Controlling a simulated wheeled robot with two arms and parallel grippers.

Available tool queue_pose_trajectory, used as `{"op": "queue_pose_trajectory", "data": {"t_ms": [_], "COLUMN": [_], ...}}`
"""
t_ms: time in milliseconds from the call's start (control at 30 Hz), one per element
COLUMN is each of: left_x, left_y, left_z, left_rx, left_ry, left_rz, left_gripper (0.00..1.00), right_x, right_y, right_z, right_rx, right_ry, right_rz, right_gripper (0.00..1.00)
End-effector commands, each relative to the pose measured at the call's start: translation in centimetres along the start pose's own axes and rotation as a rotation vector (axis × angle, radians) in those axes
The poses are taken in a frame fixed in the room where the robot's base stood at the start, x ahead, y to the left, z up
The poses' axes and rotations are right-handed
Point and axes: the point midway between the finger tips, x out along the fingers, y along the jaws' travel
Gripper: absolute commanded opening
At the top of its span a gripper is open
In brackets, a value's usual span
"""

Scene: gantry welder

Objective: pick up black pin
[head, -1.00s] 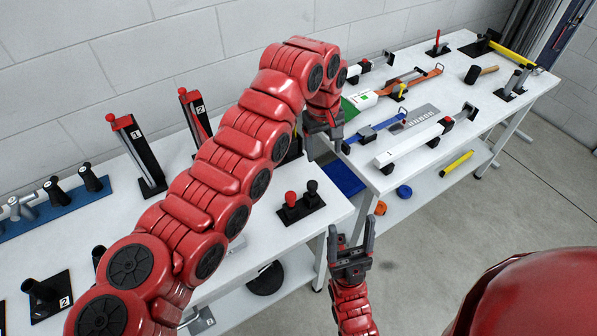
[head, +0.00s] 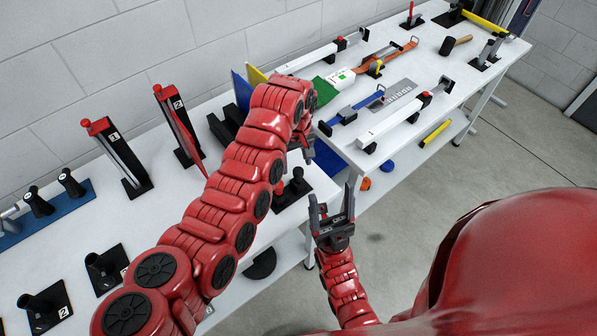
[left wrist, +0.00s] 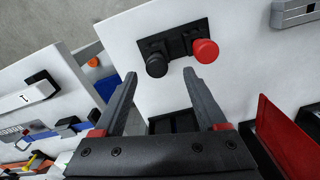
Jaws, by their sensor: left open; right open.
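The black pin (head: 298,176) stands upright in a small black base plate (head: 291,201) on the near table's right end. A red pin (head: 279,188) stands beside it, partly covered by my left arm. My left gripper (head: 309,153) is open and empty, close to the black pin. In the left wrist view the open fingers (left wrist: 159,76) point toward the black pin (left wrist: 156,65), which appears between and just beyond the tips. The red pin (left wrist: 205,48) shows right of it, outside the fingers. My right gripper (head: 332,200) is open and empty, in front of the table edge.
A red-topped black stand (head: 120,155) and a similar one (head: 180,125) rise left of my left arm. A second table (head: 425,125) behind holds clamps, a hammer and tools. Floor at right is clear.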

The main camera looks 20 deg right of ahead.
Motion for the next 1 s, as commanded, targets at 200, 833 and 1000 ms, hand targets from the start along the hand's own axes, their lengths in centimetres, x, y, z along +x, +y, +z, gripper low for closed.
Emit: {"op": "queue_pose_trajectory", "data": {"t_ms": [200,833,1000], "left_x": [1.0,5.8,5.8], "left_y": [0.1,0.4,0.4], "left_z": [0.1,0.4,0.4], "left_rx": [0.001,-0.001,-0.001], "left_ry": [-0.001,0.0,0.0], "left_rz": [-0.001,0.001,0.001], "left_gripper": [0.74,0.74,0.6], "right_x": [1.3,3.0,3.0], "right_y": [0.1,0.1,0.1], "right_z": [-0.2,-0.5,-0.5], "right_rx": [0.0,0.0,0.0], "right_ry": [0.0,0.0,0.0], "right_rz": [0.0,0.0,0.0], "right_gripper": [0.7,0.7,0.7]}}
